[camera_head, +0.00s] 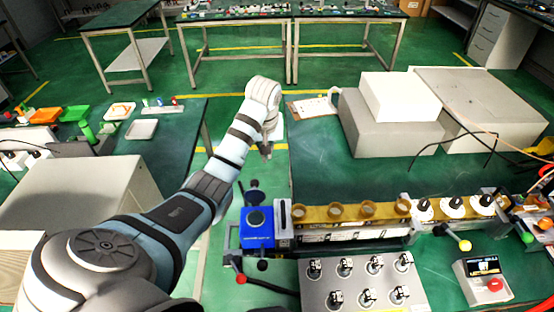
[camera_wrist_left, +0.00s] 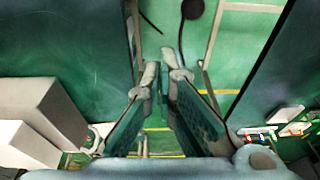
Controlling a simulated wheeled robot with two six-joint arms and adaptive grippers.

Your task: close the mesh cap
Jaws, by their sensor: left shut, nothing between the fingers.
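A blue block (camera_head: 257,228) with a round dark top sits at the left end of the brass-coloured waveguide line (camera_head: 350,213). A dark round part (camera_head: 254,185) on a short stem stands just behind the block. It may be the mesh cap, but its mesh is too small to make out. My left gripper (camera_head: 266,153) is behind and above these parts, apart from them, with its fingers together and empty. In the left wrist view the gripper (camera_wrist_left: 167,68) points at the floor gap between two tables, and a dark round thing (camera_wrist_left: 192,9) shows at the top edge. My right gripper is in no view.
A metal plate with several small fittings (camera_head: 335,290) lies in front of the line. A red-handled lever (camera_head: 262,283) sticks out at lower left. White and grey boxes (camera_head: 400,97) stand on the right table. The green tabletop (camera_head: 320,165) behind the line is clear.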

